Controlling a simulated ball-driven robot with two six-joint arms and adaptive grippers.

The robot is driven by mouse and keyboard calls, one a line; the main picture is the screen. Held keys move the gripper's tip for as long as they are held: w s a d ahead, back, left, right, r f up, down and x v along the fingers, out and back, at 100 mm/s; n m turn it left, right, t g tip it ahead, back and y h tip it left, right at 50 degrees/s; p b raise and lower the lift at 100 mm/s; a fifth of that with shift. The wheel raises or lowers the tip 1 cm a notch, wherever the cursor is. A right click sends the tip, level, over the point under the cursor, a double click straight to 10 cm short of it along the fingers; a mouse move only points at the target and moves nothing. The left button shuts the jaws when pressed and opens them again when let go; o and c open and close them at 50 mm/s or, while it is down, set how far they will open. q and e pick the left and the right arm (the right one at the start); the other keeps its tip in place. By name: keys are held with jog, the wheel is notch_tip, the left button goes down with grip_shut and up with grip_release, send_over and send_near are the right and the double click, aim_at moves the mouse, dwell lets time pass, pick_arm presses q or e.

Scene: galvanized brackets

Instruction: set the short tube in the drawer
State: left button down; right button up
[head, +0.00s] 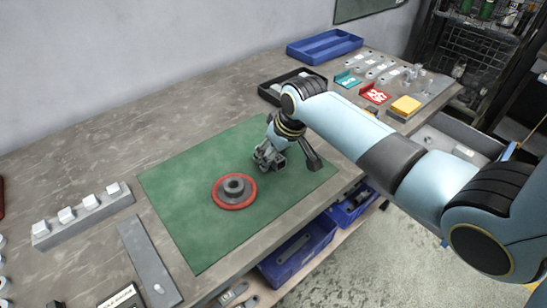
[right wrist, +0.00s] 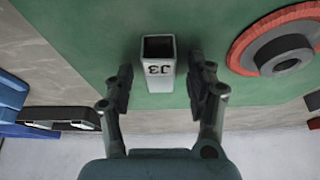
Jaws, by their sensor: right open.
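My right gripper (right wrist: 160,82) is open, with one finger on each side of the tube and a visible gap to each. In the head view my right gripper (head: 268,160) is low over the right part of the mat and mostly hides the tube. The drawer (head: 458,146) is pulled out at the right end of the bench, with a few pale parts in it. My left gripper is not in view.
A red ring with a grey flanged hub (head: 234,189) lies on the green mat (head: 190,222), left of the gripper. A black tray (head: 270,92), a blue tray (head: 325,46) and a yellow block (head: 405,106) are further back. Blue bins (head: 300,253) sit below the bench.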

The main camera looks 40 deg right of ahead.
jog(key=c, duration=1.1)
grip_shut()
jog(key=shift+r, duration=0.15)
